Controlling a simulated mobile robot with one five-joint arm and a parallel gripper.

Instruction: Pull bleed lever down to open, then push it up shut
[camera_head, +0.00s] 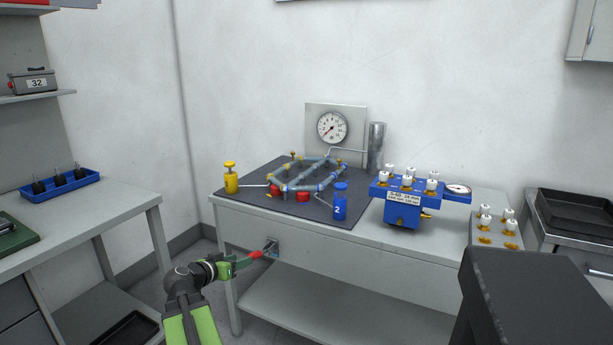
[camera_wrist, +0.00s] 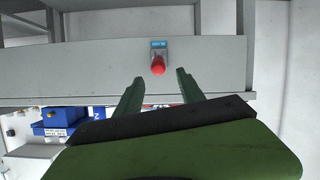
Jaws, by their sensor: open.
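The bleed lever has a red grip (camera_head: 256,254) and sticks out from a small grey plate (camera_head: 271,246) on the front face of the middle workbench. In the wrist view its red end (camera_wrist: 158,67) looks round, with the blue-labelled plate (camera_wrist: 158,47) behind it. My gripper (camera_head: 246,261) is low in front of the bench, close to the red grip. In the wrist view my gripper (camera_wrist: 159,78) has its two green fingers spread, with the red end centred between and just beyond the tips. Nothing is held. I cannot tell whether the fingers touch the lever.
The workbench (camera_head: 390,238) carries a pipe loop on a dark mat, a pressure gauge (camera_head: 332,127), yellow and blue bottles and a blue valve block (camera_head: 403,212). A lower shelf (camera_head: 320,308) lies under the lever. Another bench (camera_head: 100,222) stands at left.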

